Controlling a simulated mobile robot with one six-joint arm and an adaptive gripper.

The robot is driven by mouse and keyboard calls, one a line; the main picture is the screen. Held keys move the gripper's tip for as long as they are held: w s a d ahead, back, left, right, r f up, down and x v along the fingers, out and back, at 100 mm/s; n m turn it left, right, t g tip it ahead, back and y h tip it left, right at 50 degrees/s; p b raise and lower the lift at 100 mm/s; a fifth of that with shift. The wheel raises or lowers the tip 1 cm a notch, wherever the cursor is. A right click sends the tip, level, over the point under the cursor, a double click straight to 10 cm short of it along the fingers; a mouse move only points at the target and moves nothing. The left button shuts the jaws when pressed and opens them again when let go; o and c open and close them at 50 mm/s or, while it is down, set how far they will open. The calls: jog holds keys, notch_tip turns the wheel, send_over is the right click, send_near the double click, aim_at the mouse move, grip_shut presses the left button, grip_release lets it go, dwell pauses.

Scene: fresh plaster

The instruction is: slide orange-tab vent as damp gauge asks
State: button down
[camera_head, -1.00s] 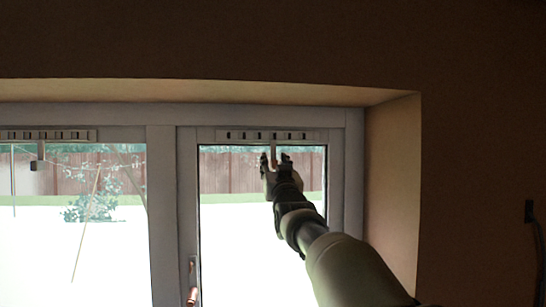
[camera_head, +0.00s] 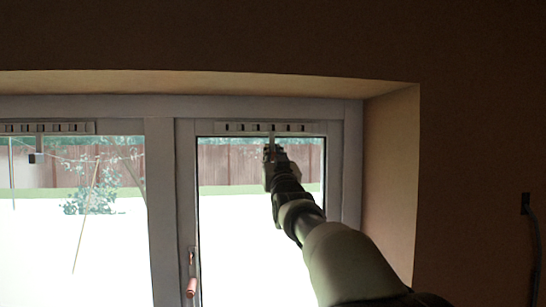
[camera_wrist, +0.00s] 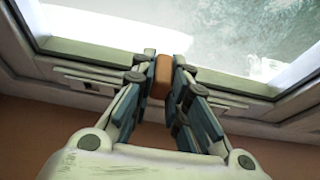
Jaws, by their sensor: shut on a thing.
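The vent (camera_head: 232,128) is a pale strip with several dark slots on the top rail of the right window sash. Its orange tab (camera_wrist: 163,76) shows in the wrist view as a small block between my fingertips. My gripper (camera_head: 271,152) is shut on this tab, just below the middle of the strip. The wrist view also shows both fingers (camera_wrist: 163,82) pressing the tab from each side, with the vent strip (camera_wrist: 85,78) running behind them. My fingers hide part of the strip there. I cannot make out a damp gauge in either view.
A second slotted vent (camera_head: 45,128) with a dark tab (camera_head: 37,158) tops the left window. The deep side reveal (camera_head: 390,185) stands right of my arm. A black fitting with a cable (camera_head: 526,203) is on the right wall.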

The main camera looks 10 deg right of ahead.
dwell(0.4)
jog(key=shift+d+b, duration=0.3)
jog(key=shift+b, duration=0.15)
jog(key=shift+d, duration=0.55)
jog(key=c, duration=2)
grip_release()
jog(key=shift+a, duration=0.2)
jog(key=o, duration=0.4)
jog(key=shift+d, duration=0.3)
jog(key=shift+o, duration=0.2)
jog(key=shift+a, duration=0.15)
jog(key=shift+a, duration=0.1)
jog(key=shift+s, duration=0.1)
